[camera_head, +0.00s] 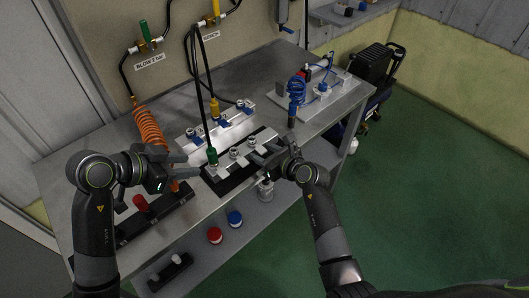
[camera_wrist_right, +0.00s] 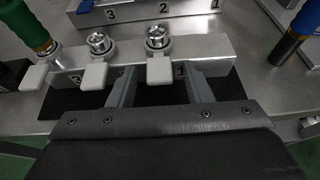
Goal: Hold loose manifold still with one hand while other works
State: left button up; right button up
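The loose manifold (camera_head: 240,161) is a silver bar with round metal fittings and white levers, lying on a black mat (camera_head: 228,182). It also shows in the right wrist view (camera_wrist_right: 215,52). A green connector (camera_head: 212,156) with a black hose stands at its left end. My right gripper (camera_head: 268,156) is at the bar's right part. In the right wrist view its fingers (camera_wrist_right: 157,75) are spread at the bar's near side, with a white lever between them; contact is unclear. My left gripper (camera_head: 195,164) is open and empty, left of the green connector.
A manifold with blue levers (camera_head: 238,118) and a yellow connector (camera_head: 214,108) stand behind. An orange coiled hose (camera_head: 149,128) hangs at the left. A blue coiled hose (camera_head: 296,90) stands at the back right. Red and blue caps (camera_head: 235,218) sit on the lower shelf.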

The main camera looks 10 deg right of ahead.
grip_shut()
pick_arm(q)
jog(key=shift+c, duration=0.5)
jog(key=shift+r, duration=0.15)
jog(key=shift+c, duration=1.1)
jog(key=shift+w+d+r+g+y, duration=0.15)
jog(key=shift+r+g+y, duration=0.15)
jog(key=shift+r, duration=0.3)
grip_shut()
jog(key=shift+r+y, duration=0.3)
